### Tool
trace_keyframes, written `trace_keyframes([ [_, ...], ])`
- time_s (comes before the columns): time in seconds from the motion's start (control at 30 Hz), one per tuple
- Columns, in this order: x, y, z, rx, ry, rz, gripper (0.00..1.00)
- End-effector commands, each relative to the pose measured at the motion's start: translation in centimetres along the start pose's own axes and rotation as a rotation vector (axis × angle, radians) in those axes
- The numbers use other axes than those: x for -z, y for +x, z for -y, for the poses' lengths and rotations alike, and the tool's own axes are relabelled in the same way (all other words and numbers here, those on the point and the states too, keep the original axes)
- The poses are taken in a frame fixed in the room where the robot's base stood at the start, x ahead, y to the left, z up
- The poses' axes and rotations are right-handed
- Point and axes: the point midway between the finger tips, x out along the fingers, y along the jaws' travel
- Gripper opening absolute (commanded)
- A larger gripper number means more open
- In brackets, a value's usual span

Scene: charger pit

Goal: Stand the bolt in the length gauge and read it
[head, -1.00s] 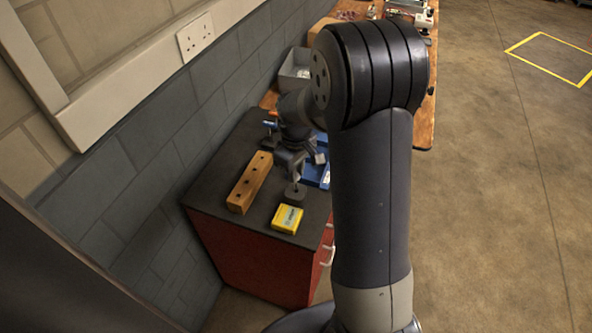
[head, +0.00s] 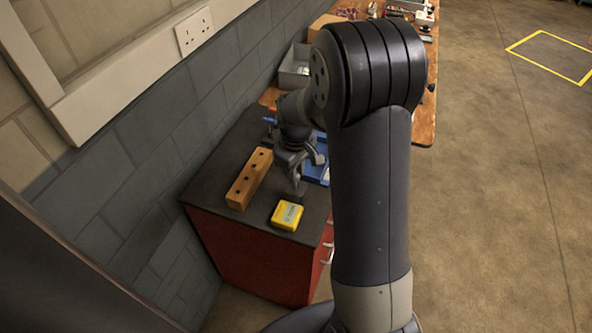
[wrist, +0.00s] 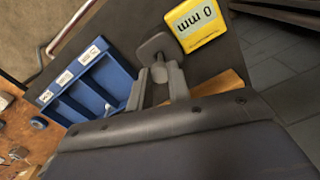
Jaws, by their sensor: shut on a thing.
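My gripper (wrist: 158,90) is shut on a grey bolt (wrist: 154,46). In the wrist view its shank runs between the fingers and its broad, flat head points away from them. In the head view my gripper (head: 297,168) hangs over the dark cabinet top, between the wooden block and the blue tray. The yellow gauge box (head: 287,215) lies near the front edge. In the wrist view the yellow box (wrist: 196,23) shows "0 mm" upside down, just beyond the bolt's head. Whether the bolt touches anything is not clear.
A wooden block with several holes (head: 249,180) lies left of my gripper. A blue compartment tray (wrist: 96,86) with white labels lies on the other side. A grey bin (head: 294,68) stands on the wooden bench behind. The wall closes the left side.

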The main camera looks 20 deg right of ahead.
Motion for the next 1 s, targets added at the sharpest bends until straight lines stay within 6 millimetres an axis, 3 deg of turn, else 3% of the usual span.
trace_keyframes([
  [1.0, 0.0, 1.04, 0.0, 0.0, 0.0, 0.0, 0.0],
])
